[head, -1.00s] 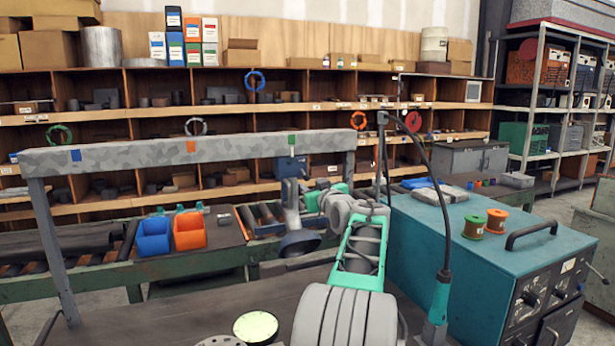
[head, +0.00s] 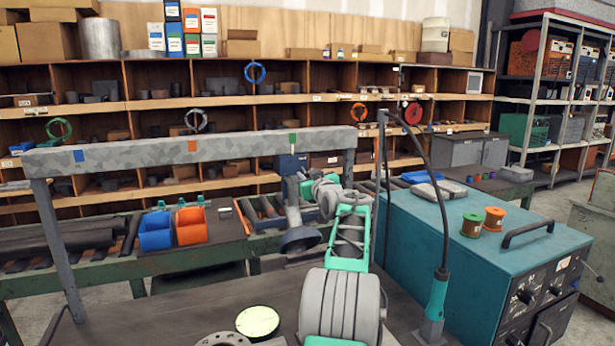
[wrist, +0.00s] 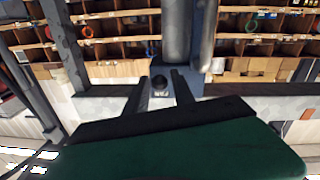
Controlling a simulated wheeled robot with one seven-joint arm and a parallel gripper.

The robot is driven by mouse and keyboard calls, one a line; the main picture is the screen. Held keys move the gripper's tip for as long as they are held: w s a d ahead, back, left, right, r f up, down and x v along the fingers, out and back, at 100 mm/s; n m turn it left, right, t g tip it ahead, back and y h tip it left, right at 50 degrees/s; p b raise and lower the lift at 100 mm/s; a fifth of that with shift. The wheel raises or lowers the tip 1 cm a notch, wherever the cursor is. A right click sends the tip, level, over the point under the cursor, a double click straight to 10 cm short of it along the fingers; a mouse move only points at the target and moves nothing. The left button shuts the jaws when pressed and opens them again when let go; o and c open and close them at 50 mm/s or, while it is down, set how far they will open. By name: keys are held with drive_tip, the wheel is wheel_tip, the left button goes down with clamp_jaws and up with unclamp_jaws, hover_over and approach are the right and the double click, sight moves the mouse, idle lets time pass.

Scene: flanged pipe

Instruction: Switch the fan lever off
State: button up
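The fan unit is a blue box (head: 290,164) on the speckled grey beam (head: 200,150), with a grey tube (head: 292,203) and a dark round hood hanging below. In the wrist view, which looks upside down, the blue box (wrist: 207,83) shows behind my fingers. A small dark round knob (wrist: 160,82), apparently the lever's end, appears between the fingers. My gripper (wrist: 159,77) is open, one dark finger on each side of the knob. I cannot tell whether they touch it.
A teal welding cabinet (head: 500,240) with spools and a handle stands to the right. A torch on a black cable (head: 440,190) rises beside my arm. The dark table (head: 190,300) is mostly clear.

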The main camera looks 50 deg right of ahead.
clamp_jaws()
drive_tip(key=shift+f, duration=0.1)
drive_tip(key=f+b, duration=0.1)
drive_tip(key=b, duration=0.2)
drive_tip(key=shift+w+t+h+b, duration=0.1)
drive_tip(key=shift+t+h+b, duration=0.35)
drive_tip(key=shift+b, duration=0.55)
drive_tip(key=shift+r, duration=0.25)
drive_tip(key=shift+o, duration=1.4)
unclamp_jaws()
